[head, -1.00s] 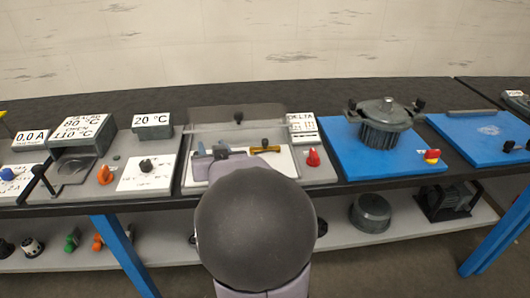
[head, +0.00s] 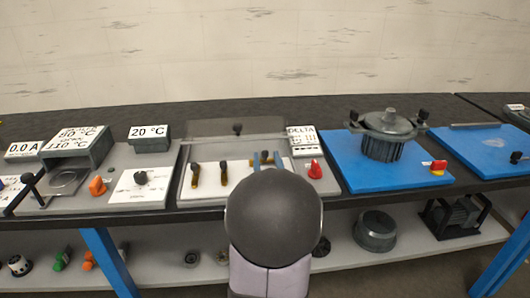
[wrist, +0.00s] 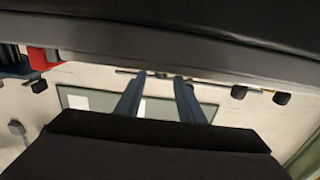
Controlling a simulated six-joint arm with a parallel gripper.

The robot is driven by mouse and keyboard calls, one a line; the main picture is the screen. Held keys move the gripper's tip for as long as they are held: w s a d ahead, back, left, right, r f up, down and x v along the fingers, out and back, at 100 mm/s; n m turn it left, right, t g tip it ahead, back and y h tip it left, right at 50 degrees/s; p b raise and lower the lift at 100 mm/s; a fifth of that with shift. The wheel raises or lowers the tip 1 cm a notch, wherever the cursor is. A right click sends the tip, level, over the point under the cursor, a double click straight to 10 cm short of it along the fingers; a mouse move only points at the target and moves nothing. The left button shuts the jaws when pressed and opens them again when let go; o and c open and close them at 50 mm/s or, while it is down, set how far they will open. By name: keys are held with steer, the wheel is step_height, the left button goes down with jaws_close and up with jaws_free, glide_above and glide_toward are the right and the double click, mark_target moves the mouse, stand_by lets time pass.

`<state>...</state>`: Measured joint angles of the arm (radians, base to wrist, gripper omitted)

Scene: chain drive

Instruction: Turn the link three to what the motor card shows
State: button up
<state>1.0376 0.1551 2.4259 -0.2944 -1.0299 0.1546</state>
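The motor card (head: 302,139) reads DELTA, with small upright marks below, at the right of the white panel. Two brass links with black knobs, link one (head: 195,178) and link two (head: 223,175), stand upright, side by side, on the panel. Link three is mostly hidden behind my gripper (head: 266,157) and arm; how it is turned cannot be told. In the wrist view my gripper (wrist: 158,77) has its two blue-grey fingers apart, with a small dark part between or just beyond the tips. Whether they touch it is unclear. Two black knobs (wrist: 239,92) (wrist: 282,98) show to the right.
A red knob (head: 315,169) sits right of the links. A clear guard (head: 210,129) stands behind the panel. A blue board (head: 360,178) with a grey pot-like motor (head: 383,140) is to the right. A 20 °C box (head: 149,138) and black knob (head: 141,178) are to the left.

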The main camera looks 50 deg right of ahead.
mark_target(265, 154)
steer(key=shift+x, duration=2.25)
steer(key=shift+c, duration=0.7)
jaws_close()
